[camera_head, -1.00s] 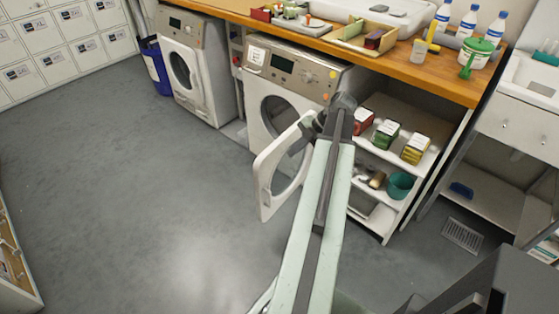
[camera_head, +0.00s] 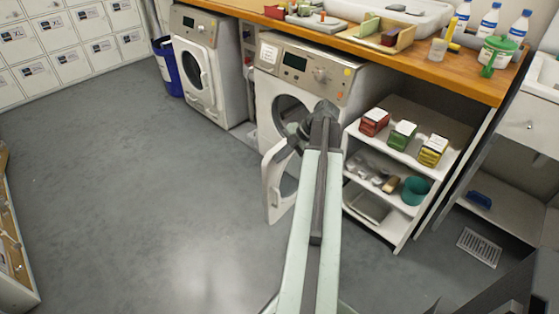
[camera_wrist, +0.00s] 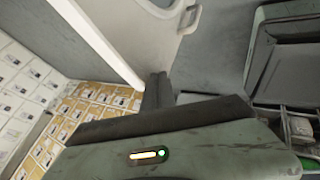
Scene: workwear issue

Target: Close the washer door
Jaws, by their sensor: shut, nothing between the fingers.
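The near washer (camera_head: 340,85) is a white front loader under the wooden counter. Its round door opening (camera_head: 290,108) shows dark, partly behind my arm. The washer door (camera_head: 272,190), a white ring with a clear middle, stands open, swung out from the front. My gripper (camera_head: 296,132) is shut and empty, at the upper part of the door; whether it touches the door I cannot tell. In the wrist view my dark fingers (camera_wrist: 157,90) are together, beside a pale panel with a handle-like loop (camera_wrist: 190,18), likely the door.
A second washer (camera_head: 205,75) stands to the left, its door shut. A blue bin (camera_head: 168,68) is at the back left. The grey floor (camera_head: 140,190) at the left is clear.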

